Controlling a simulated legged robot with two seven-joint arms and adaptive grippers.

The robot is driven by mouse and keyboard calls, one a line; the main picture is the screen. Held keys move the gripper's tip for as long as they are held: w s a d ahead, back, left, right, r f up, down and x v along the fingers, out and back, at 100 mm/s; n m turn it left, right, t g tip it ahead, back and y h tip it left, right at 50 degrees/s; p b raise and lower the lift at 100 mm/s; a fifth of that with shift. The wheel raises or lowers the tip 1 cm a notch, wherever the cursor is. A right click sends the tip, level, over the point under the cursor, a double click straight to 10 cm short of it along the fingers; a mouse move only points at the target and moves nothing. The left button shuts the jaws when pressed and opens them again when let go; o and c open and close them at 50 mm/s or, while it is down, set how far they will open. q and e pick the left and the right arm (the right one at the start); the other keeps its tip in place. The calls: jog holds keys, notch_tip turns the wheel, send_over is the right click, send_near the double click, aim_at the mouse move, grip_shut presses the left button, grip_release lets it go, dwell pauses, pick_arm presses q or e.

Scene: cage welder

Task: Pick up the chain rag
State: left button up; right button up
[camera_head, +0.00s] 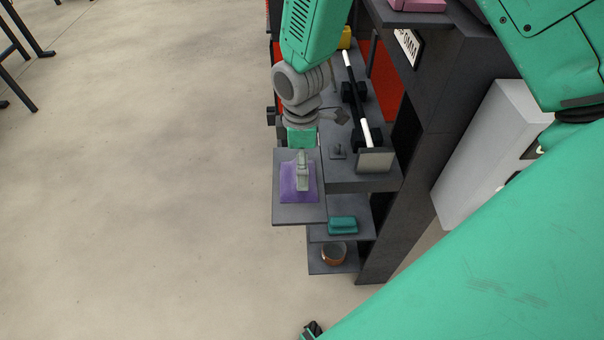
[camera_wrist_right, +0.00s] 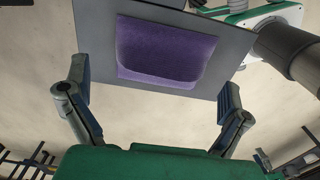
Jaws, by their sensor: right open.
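The chain rag is a purple cloth (camera_head: 288,192) lying flat on a grey ledge (camera_head: 299,214) that juts from the rack. It also shows in the right wrist view (camera_wrist_right: 165,52), on the grey plate (camera_wrist_right: 228,45). My right gripper (camera_head: 302,178) hangs over the cloth from above and hides its middle in the head view. In the right wrist view its fingers (camera_wrist_right: 155,95) are spread wide, one on each side of the cloth, with nothing between them. I cannot tell how far above the cloth the fingertips are. My left gripper cannot be made out.
A dark rack (camera_head: 395,215) stands beside the ledge. Lower shelves hold a teal block (camera_head: 342,225) and a round orange-brown bowl (camera_head: 333,254). A black and white bar (camera_head: 356,100) lies on the upper shelf. A grey-white box (camera_head: 490,150) is at the right.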

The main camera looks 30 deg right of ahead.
aim_at(293, 175)
jog(key=shift+a+f, duration=0.8)
jog(key=shift+f, duration=0.35)
jog(key=shift+a+f, duration=0.25)
jog(key=shift+a, duration=0.05)
jog(key=shift+d, duration=0.5)
jog(key=shift+c, duration=0.8)
jog(key=shift+d+f, duration=0.1)
jog(key=shift+d, duration=0.25)
jog(key=c, duration=0.6)
jog(key=shift+d, duration=0.25)
jog(key=shift+a, duration=0.4)
jog(key=r, duration=0.4)
jog(key=shift+w+a, duration=0.15)
jog(key=shift+a, duration=0.25)
jog(key=r, duration=0.3)
jog(key=d+r, duration=0.1)
jog(key=r, duration=0.1)
jog(key=shift+r, duration=0.2)
jog(key=shift+d+r, duration=0.1)
jog(key=shift+r, duration=0.15)
pick_arm(q)
jog(key=shift+a+f, duration=0.15)
jog(key=shift+a, duration=0.6)
pick_arm(e)
jog(key=shift+a+r, duration=0.1)
jog(key=shift+a, duration=0.45)
